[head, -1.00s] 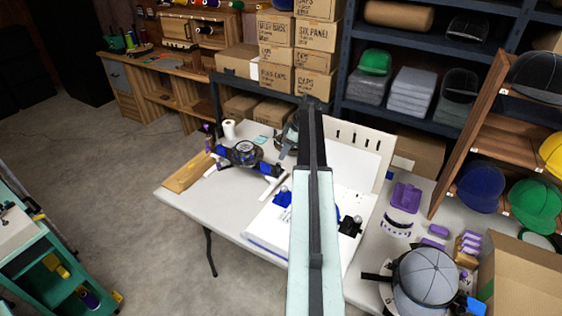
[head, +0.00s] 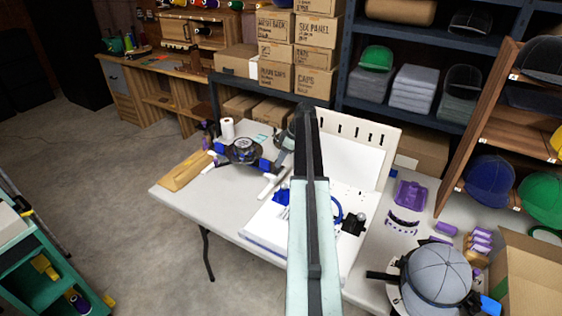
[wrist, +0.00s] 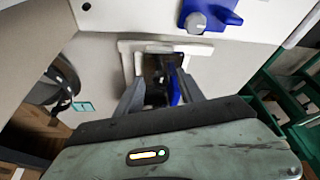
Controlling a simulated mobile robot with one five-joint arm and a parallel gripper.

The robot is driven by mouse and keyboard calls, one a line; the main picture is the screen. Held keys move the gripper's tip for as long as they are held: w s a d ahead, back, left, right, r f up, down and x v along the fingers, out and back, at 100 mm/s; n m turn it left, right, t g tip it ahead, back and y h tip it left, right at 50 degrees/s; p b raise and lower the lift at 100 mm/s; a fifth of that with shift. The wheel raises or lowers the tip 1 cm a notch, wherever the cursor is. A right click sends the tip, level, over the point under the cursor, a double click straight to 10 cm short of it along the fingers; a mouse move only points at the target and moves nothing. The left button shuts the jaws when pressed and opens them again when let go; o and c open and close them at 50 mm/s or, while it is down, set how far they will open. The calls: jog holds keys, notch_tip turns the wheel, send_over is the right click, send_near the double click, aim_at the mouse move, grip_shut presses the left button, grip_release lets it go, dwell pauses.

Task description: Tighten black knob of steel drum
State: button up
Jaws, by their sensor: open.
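A dark round drum-like piece (head: 243,150) with blue blocks beside it lies at the back left of the white table; I cannot tell for sure that it is the steel drum. My gripper (wrist: 160,95) is open in the wrist view. A blue part (wrist: 174,88) and dark parts show between its fingers; I cannot tell whether they touch. A blue clamp with a grey knob (wrist: 205,20) sits on a white panel beyond. A black block (head: 353,223) stands on the white fixture right of my arm in the head view. I cannot make out the black knob.
A grey cap (head: 435,275) on a round holder, purple parts (head: 411,194) and an open carton (head: 525,265) crowd the right of the table (head: 207,205). Open floor is to the left.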

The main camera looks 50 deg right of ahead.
grip_shut()
jog(key=shift+m, duration=0.3)
jog(key=shift+a, duration=0.15)
jog(key=m+h, duration=0.1)
jog(key=m, duration=0.1)
jog(key=shift+s+a+m, duration=0.1)
jog(key=shift+a+m, duration=0.05)
jog(key=shift+m, duration=0.15)
jog(key=m, duration=0.1)
jog(key=m+h, duration=0.1)
jog(key=m, duration=0.1)
jog(key=m+h, duration=0.1)
jog(key=m, duration=0.1)
jog(key=shift+a+t, duration=0.3)
jog(key=m+h, duration=0.1)
jog(key=m, duration=0.1)
jog(key=m+h, duration=0.1)
jog(key=m, duration=0.1)
jog(key=shift+a+m+g, duration=0.15)
jog(key=shift+m+g, duration=0.25)
jog(key=m, duration=0.2)
jog(key=m+g+h, duration=0.1)
jog(key=m, duration=0.1)
jog(key=shift+w+a, duration=0.1)
jog(key=shift+w, duration=0.2)
jog(key=shift+m, duration=0.3)
